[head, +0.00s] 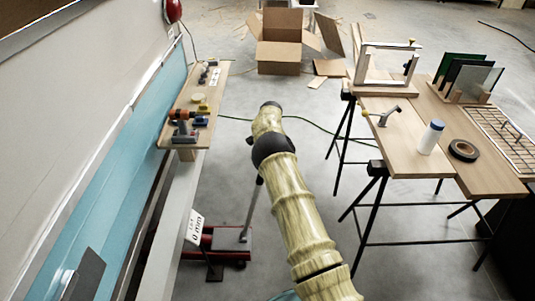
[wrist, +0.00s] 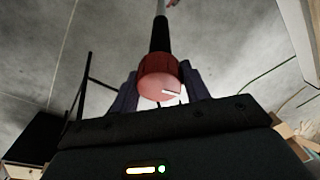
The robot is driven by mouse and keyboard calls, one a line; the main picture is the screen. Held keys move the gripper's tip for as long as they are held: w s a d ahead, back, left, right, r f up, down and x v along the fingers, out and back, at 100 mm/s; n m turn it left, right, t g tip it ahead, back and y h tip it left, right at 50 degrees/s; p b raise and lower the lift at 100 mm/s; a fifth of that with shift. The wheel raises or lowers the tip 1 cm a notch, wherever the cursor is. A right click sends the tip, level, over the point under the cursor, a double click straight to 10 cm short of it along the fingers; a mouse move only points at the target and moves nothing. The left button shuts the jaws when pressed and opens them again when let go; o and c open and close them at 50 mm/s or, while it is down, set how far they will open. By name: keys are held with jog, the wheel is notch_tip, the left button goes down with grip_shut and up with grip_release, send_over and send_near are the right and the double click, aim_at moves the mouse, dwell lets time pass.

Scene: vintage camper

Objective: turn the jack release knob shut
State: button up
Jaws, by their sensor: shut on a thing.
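The red jack release knob (wrist: 158,78) is ribbed around its side and has a white pointer mark on its pale red end face, pointing to the right in the wrist view. It sits at the end of a black grip on a thin metal rod. My gripper (wrist: 159,86) is shut on the knob, with a dark finger on each side. In the head view the red floor jack (head: 228,244) stands on the floor, with its handle (head: 251,208) rising toward my arm. My arm hides the knob and my gripper there.
A camper wall (head: 85,205) with a teal band runs along the left. A narrow shelf (head: 221,79) holds tools beside it. A trestle table (head: 399,146) stands at the right with a bottle and tape. A cardboard box (head: 279,53) lies at the back. A cable crosses the floor.

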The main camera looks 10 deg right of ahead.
jog(key=n+b, duration=0.1)
jog(key=n, duration=0.2)
jog(key=shift+n+b, duration=0.3)
jog(key=n+b, duration=0.1)
jog(key=n, duration=0.2)
jog(key=shift+d+f+n+t+y, duration=0.1)
jog(key=shift+n+t+y, duration=0.2)
jog(key=shift+t+y, duration=0.1)
jog(key=n+b, duration=0.2)
jog(key=n, duration=0.2)
jog(key=shift+s+d+y, duration=0.1)
jog(key=shift+y, duration=0.3)
jog(key=shift+n+b, duration=0.4)
jog(key=shift+n, duration=1.1)
jog(key=shift+y, duration=0.3)
jog(key=o, duration=1)
